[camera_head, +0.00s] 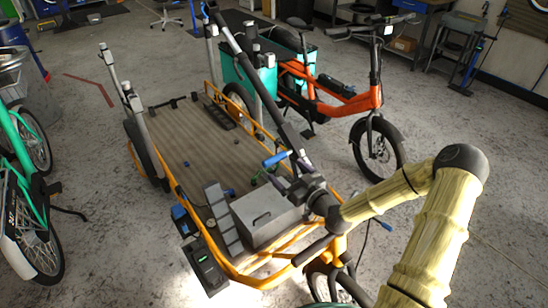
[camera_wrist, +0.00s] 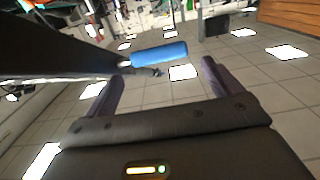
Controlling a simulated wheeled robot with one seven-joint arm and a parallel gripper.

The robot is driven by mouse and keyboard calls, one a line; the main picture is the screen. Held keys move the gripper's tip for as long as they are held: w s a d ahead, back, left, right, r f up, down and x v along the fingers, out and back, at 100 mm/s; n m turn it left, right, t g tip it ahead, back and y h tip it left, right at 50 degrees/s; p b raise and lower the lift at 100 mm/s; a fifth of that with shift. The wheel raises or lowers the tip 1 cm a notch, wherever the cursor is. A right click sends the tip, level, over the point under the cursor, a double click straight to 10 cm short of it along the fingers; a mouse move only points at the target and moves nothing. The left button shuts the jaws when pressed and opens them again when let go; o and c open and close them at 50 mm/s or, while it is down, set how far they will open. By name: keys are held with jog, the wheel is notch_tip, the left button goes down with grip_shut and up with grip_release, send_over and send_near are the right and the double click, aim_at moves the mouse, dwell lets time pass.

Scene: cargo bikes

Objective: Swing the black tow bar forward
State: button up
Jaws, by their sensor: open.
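The black tow bar (camera_head: 262,85) is a long dark bar slanting over the orange cargo bike's deck, its upper end tilted up and away to the left. A blue grip (camera_head: 275,158) sits by its lower end. In the wrist view the dark bar (camera_wrist: 60,48) enters from the left and the blue grip (camera_wrist: 160,53) lies across the view beyond my fingertips. My gripper (camera_head: 302,168) is close to the lower end of the bar in the head view. It is open, with nothing seen between its fingers (camera_wrist: 160,78). Contact with the bar cannot be told.
The orange cargo bike has a ribbed deck (camera_head: 190,145) and a grey box (camera_head: 268,212) below my gripper. An orange and teal bike (camera_head: 345,105) stands behind. A green bike (camera_head: 28,190) stands at the left. Grey floor (camera_head: 90,130) lies clear between them.

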aim_at(277, 161)
jog(key=p+x, duration=0.1)
jog(key=x, duration=0.7)
jog(key=shift+d, duration=0.2)
jog(key=shift+c, duration=0.4)
jog(key=c, duration=1)
